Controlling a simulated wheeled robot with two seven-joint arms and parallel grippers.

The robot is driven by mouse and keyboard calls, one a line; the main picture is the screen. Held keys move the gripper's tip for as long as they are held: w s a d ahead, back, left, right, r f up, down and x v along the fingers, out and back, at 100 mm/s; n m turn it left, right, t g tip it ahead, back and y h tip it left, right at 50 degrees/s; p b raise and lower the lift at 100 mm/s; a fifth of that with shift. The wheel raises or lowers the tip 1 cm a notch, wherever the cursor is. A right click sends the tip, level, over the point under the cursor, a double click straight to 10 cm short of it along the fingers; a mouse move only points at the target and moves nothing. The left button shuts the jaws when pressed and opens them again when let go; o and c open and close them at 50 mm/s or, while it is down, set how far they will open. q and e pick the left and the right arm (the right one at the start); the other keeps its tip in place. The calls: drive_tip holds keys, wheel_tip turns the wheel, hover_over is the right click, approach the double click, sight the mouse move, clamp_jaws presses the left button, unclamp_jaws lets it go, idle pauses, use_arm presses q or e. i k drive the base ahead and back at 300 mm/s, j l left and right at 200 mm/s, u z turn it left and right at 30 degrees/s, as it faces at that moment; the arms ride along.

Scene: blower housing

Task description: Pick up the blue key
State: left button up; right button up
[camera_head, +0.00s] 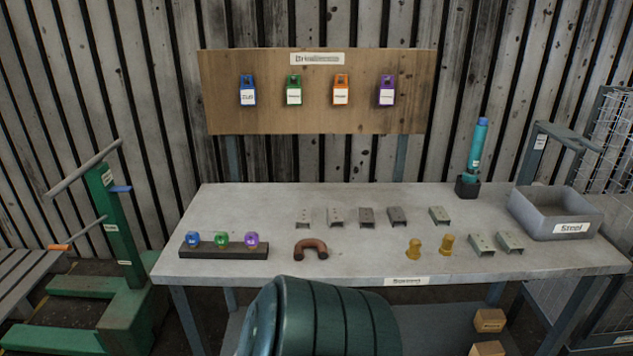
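A small blue piece (193,238), which looks like the blue key, stands at the left end of a black rack (225,252) on the front left of the table. A green one (222,239) and a purple one (252,240) stand to its right on the same rack. A blue lock-like item with a white label (247,91) hangs at the left of the wooden board. The details of the small pieces are too small to tell. Neither of my grippers is in view.
The grey table (350,265) holds a brown curved pipe (310,248), several metal brackets (366,217), two brass pieces (414,250) and a grey bin (555,210). A large dark green ribbed body (330,320) rises at the table's front. A green stand (120,230) is at left.

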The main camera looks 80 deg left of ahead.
sight(193, 239)
drive_tip(key=u, duration=3.5)
